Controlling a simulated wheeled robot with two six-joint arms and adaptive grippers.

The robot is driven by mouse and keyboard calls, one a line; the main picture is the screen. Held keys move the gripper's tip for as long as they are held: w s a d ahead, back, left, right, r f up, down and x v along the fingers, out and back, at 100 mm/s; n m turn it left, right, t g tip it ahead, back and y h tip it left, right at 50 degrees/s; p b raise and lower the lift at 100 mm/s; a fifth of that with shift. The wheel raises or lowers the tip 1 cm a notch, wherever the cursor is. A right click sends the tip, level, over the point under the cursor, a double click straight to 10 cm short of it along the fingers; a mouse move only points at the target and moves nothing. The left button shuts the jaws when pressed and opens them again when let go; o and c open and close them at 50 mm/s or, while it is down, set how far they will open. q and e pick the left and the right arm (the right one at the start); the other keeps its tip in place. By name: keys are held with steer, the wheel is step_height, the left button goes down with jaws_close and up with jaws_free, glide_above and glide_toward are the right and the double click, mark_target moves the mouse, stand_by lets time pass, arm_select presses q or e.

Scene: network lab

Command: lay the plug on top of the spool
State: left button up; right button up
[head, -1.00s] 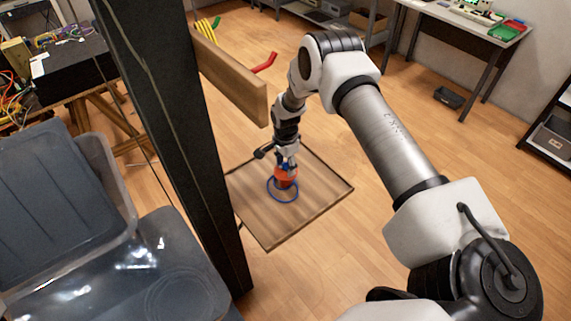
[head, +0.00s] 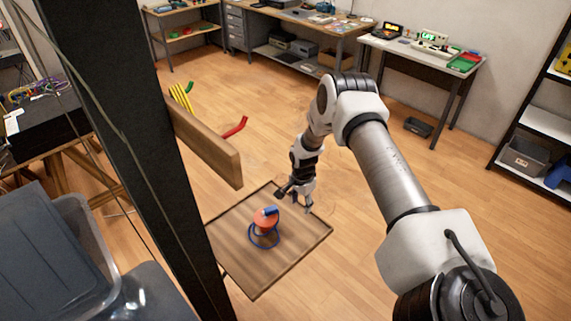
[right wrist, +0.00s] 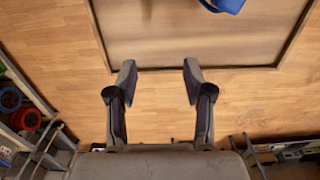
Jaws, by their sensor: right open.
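The orange spool (head: 261,220) stands on a square wooden board with a raised rim (head: 304,247). The blue plug (head: 271,211) lies across the top of the spool. A blue cord (head: 262,246) loops around the spool's lower part. My right gripper (head: 301,206) is open and empty, apart from the spool, to its right and a little behind it. In the right wrist view its two fingers (right wrist: 159,75) are spread with nothing between them. Part of a blue thing (right wrist: 224,4), probably the plug, is cut off at the top edge there. My left gripper is not in view.
A dark post (head: 120,130) and a wooden beam (head: 205,145) stand left of the board. The right part of the board is clear.

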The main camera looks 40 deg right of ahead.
mark_target(299, 224)
arm_select(q)
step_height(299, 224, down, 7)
steer(key=b, duration=0.6)
arm_select(e)
step_height(299, 224, down, 8)
steer(key=shift+w+a+r, duration=0.1)
steer(key=shift+a, duration=0.05)
steer(key=s+a+r+p, duration=0.1)
steer(key=p, duration=0.2)
steer(key=shift+s+a, duration=0.25)
steer(key=shift+s, duration=0.05)
steer(key=s+a+p, duration=0.2)
steer(key=shift+s+a, duration=0.25)
steer(key=shift+s, duration=0.1)
steer(key=shift+s+a, duration=0.1)
steer(key=shift+a, duration=0.05)
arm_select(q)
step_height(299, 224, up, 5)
arm_select(e)
steer(key=shift+f, duration=0.25)
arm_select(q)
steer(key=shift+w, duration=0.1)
